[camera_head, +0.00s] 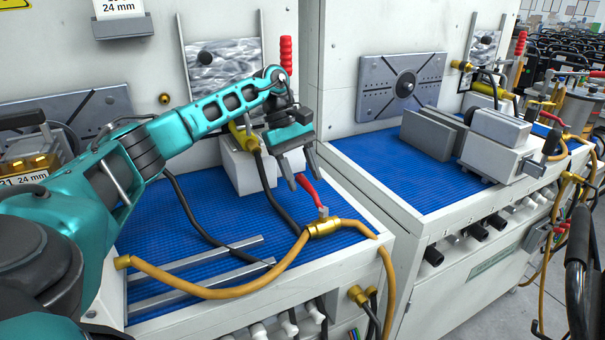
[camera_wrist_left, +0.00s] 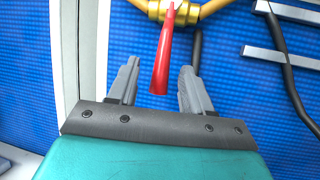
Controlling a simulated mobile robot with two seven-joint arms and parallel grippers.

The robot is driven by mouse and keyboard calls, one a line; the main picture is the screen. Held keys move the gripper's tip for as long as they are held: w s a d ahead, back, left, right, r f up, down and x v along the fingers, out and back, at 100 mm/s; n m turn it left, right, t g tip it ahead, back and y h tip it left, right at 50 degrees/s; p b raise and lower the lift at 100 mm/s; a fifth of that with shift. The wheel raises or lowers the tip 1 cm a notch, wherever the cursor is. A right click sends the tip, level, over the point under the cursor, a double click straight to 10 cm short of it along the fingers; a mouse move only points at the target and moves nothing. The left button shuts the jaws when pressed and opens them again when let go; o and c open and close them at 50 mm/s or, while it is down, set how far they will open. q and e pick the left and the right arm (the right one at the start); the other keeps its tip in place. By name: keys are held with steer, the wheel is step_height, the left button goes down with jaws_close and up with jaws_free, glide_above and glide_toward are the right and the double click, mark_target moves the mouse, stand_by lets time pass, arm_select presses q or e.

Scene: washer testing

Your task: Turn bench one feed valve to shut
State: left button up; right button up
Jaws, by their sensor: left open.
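The feed valve is a brass body (camera_head: 324,227) with a red lever handle (camera_head: 309,190), at the front right edge of the nearer bench's blue mat. A yellow hose (camera_head: 225,291) joins it. In the head view the lever rises up and left from the brass body. My left gripper (camera_head: 302,182) is open above the valve, its fingers pointing down by the lever's upper end. In the left wrist view the red lever (camera_wrist_left: 162,62) reaches between the two open fingers (camera_wrist_left: 158,88), with a gap on both sides. The brass body (camera_wrist_left: 172,10) is at the top. My right gripper is not in view.
The blue mat (camera_head: 160,235) carries metal rails (camera_head: 200,262) and dark hoses. A white block (camera_head: 240,168) stands behind my gripper. A second bench (camera_head: 400,185) with a grey vice (camera_head: 495,145) stands to the right. An upright red-handled part (camera_head: 286,55) is behind my wrist.

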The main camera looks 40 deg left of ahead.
arm_select(q)
steer(key=p+v, duration=0.1)
steer(key=v, duration=1.1)
steer(key=shift+r+p, duration=0.25)
steer(key=shift+p, duration=0.1)
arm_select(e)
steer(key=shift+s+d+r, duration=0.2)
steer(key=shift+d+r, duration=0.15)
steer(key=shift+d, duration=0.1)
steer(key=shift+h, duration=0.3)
